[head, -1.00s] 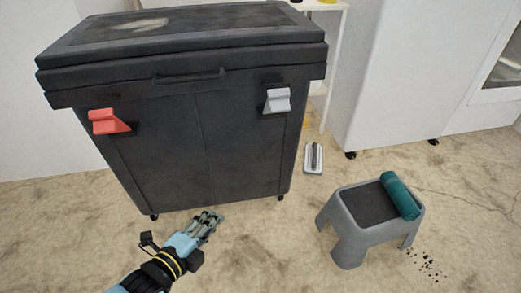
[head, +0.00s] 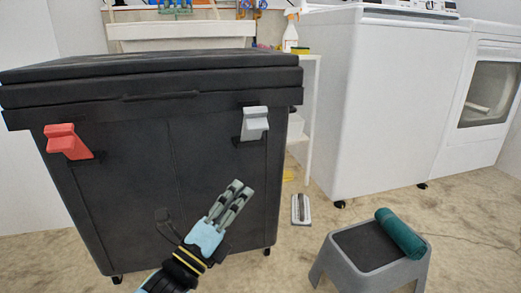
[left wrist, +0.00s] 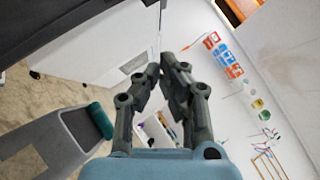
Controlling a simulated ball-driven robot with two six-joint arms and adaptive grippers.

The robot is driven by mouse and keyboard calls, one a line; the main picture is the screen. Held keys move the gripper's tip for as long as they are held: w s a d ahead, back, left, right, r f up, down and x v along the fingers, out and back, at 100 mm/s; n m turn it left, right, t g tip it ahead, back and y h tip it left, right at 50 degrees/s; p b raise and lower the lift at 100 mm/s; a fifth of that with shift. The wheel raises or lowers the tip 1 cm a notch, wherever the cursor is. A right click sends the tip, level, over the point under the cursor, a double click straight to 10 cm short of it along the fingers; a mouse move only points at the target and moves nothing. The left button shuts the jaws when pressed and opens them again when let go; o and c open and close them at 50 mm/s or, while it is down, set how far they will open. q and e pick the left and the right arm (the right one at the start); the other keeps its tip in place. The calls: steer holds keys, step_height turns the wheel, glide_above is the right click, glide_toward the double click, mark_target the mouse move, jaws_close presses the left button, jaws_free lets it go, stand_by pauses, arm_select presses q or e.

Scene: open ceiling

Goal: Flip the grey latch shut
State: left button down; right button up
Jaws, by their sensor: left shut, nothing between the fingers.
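The grey latch (head: 254,123) is on the upper right of the front of a large black lidded bin (head: 150,190). It sticks out from the front, just below the lid rim. A red latch (head: 67,141) is at the upper left of the same front. My left gripper (head: 240,187) is shut and empty, in front of the bin, below and slightly left of the grey latch and apart from it. The left wrist view shows its fingertips (left wrist: 168,62) close together with nothing between them. That view does not clearly show the latch. My right gripper is not in view.
A grey step stool (head: 372,250) with a rolled teal towel (head: 400,233) stands on the floor at right. A white washer (head: 385,100) is behind it. A white shelf (head: 309,100) stands beside the bin. The floor between bin and stool is mostly clear.

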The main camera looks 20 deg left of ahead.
mark_target(254, 130)
arm_select(q)
steer(key=w+r+b, duration=0.2)
steer(key=w+r, duration=0.4)
steer(key=w, duration=0.5)
steer(key=shift+w+d+r+b, duration=0.15)
steer(key=shift+w+d+b, duration=0.05)
steer(key=shift+d+b, duration=0.15)
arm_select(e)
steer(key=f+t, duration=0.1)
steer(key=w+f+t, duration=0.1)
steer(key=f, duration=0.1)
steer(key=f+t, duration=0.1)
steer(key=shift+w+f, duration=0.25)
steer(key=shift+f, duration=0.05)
